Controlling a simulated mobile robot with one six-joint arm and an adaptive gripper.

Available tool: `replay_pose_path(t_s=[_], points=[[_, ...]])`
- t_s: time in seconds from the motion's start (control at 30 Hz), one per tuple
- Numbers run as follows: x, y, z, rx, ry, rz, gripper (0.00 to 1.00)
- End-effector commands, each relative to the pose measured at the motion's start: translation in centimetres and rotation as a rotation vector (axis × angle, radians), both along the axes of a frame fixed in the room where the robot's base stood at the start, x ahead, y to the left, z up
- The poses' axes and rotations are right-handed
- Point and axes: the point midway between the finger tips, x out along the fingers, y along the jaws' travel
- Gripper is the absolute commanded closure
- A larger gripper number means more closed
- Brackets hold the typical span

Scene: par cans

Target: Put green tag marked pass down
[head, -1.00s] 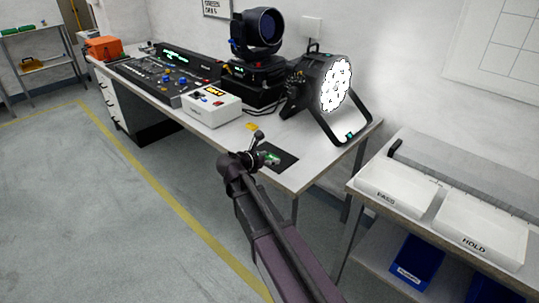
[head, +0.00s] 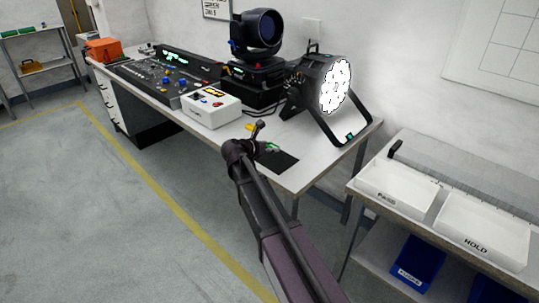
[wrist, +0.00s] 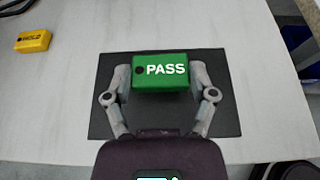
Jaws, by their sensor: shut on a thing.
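The green tag marked PASS (wrist: 160,73) is between the two fingers of my gripper (wrist: 160,82) in the wrist view. The gripper is shut on its left and right sides. The tag is over a dark mat (wrist: 110,75) on the white table; I cannot tell whether it touches the mat. In the head view my gripper (head: 264,146) is at the near edge of the bench, by the dark mat (head: 281,161), with a bit of green showing (head: 272,147). A yellow tag marked HOLD (wrist: 33,41) lies on the table to the left of the mat.
A white box with buttons (head: 211,107) and a lit par can (head: 335,86) on a bracket stand on the bench behind the gripper. White trays marked PASS (head: 394,188) and HOLD (head: 482,231) sit on a lower table at right.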

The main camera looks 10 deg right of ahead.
Motion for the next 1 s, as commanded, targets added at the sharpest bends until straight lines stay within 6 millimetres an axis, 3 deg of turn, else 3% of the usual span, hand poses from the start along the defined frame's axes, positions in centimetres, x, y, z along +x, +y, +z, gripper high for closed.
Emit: replay_pose_path(t_s=[0.43,1.0], points=[[0.0,0.0,-3.2,0.000,0.000,0.000,0.60],[0.0,0.0,-3.7,0.000,0.000,0.000,0.60]])
